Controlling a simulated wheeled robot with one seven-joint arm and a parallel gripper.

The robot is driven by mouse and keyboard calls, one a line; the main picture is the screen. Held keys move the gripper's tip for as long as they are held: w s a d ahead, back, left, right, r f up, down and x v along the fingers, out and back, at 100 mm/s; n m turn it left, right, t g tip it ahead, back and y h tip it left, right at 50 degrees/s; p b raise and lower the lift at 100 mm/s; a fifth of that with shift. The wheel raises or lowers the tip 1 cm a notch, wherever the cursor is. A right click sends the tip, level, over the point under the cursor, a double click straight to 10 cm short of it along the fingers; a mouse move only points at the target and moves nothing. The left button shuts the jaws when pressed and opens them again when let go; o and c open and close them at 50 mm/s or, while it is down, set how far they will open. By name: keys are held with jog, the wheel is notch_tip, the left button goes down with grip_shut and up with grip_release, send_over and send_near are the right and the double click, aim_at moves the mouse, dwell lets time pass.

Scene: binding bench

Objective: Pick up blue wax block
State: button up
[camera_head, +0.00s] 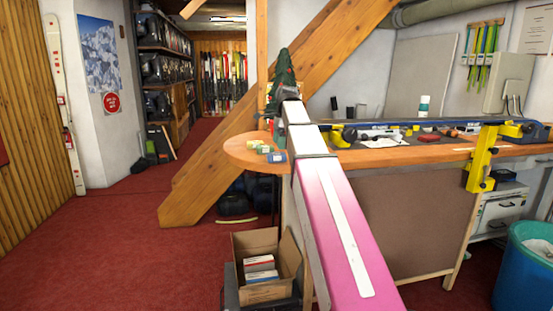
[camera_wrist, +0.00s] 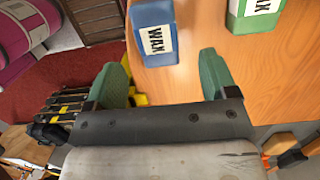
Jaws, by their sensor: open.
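The blue wax block (camera_wrist: 152,30), with a white label reading WAX, lies on the wooden bench top near the upper middle of the wrist view. In the head view the blue wax block (camera_head: 277,157) is at the rounded left end of the bench, close to my arm. My gripper (camera_wrist: 162,62) has two green fingers spread wide, with nothing held between them. In the wrist view the block lies ahead of the fingertips, roughly between their lines and apart from them. The height of the fingers above the bench is hard to tell.
A green wax block (camera_wrist: 253,14) lies right of the blue one in the wrist view. A yellow block (camera_head: 264,149) sits beside it in the head view. The bench top (camera_head: 400,156) holds tools farther right. A cardboard box (camera_head: 262,293) stands below; a wooden beam (camera_head: 215,170) rises behind.

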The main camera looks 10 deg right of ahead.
aim_at(277, 153)
jog(key=shift+s+a+f, duration=0.1)
jog(key=shift+a+f, duration=0.15)
jog(key=shift+f, duration=0.65)
jog(key=shift+a+f, duration=0.2)
jog(key=shift+f, duration=0.65)
jog(key=shift+s+a+f, duration=0.1)
jog(key=shift+a+f, duration=0.15)
jog(key=shift+f, duration=0.65)
jog(key=shift+w, duration=0.1)
jog(key=c, duration=1)
jog(key=shift+r, duration=0.15)
